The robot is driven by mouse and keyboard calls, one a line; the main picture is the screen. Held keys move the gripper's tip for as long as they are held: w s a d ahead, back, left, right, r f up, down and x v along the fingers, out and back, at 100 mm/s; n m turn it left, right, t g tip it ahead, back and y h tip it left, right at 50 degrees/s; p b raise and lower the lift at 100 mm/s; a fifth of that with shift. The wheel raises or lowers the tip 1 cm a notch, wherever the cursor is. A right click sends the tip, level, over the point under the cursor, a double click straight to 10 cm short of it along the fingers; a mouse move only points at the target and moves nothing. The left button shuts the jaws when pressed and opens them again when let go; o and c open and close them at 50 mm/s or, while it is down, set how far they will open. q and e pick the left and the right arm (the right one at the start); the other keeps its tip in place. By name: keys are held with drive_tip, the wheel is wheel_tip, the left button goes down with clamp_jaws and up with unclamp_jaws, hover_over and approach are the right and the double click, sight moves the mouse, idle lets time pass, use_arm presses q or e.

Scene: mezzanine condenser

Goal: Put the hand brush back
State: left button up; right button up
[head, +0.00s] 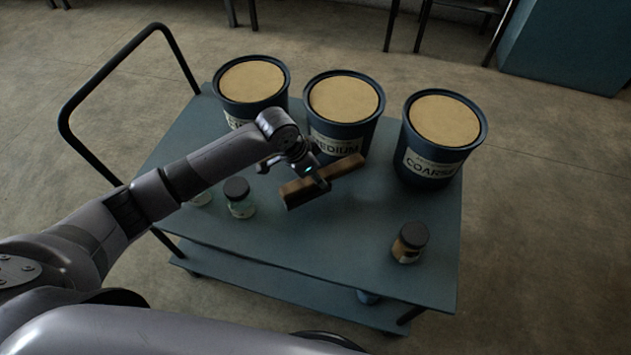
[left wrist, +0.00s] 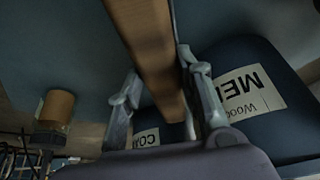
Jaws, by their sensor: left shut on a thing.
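The hand brush (head: 346,168) is a long brown wooden block with a darker underside. My left gripper (head: 316,180) is shut on its middle and holds it over the cart top, in front of the bucket labelled MEDIUM (head: 343,104). In the left wrist view the brush (left wrist: 147,40) runs between the two fingers of the left gripper (left wrist: 162,98). The MEDIUM bucket (left wrist: 245,75) is close by on the right there. I cannot tell whether the brush touches the cart top. My right gripper is not in view.
The blue-grey cart (head: 330,250) also carries a left bucket (head: 252,86), the COARSE bucket (head: 438,140), a jar with brown contents (head: 409,243) and a dark-lidded jar (head: 239,198). The cart's handle (head: 105,75) rises at left. The front middle of the top is clear.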

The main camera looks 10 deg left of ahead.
use_arm(q)
wheel_tip(320, 180, down, 4)
drive_tip(key=shift+r, duration=0.2)
drive_tip(key=o, duration=1.1)
drive_tip(key=shift+f, duration=0.1)
drive_tip(key=shift+r, duration=0.3)
drive_tip(key=p+v, duration=0.1)
drive_tip(key=v, duration=1)
drive_tip(key=shift+s+a+r, duration=0.1)
drive_tip(key=shift+s+r, duration=0.1)
drive_tip(key=shift+r, duration=0.1)
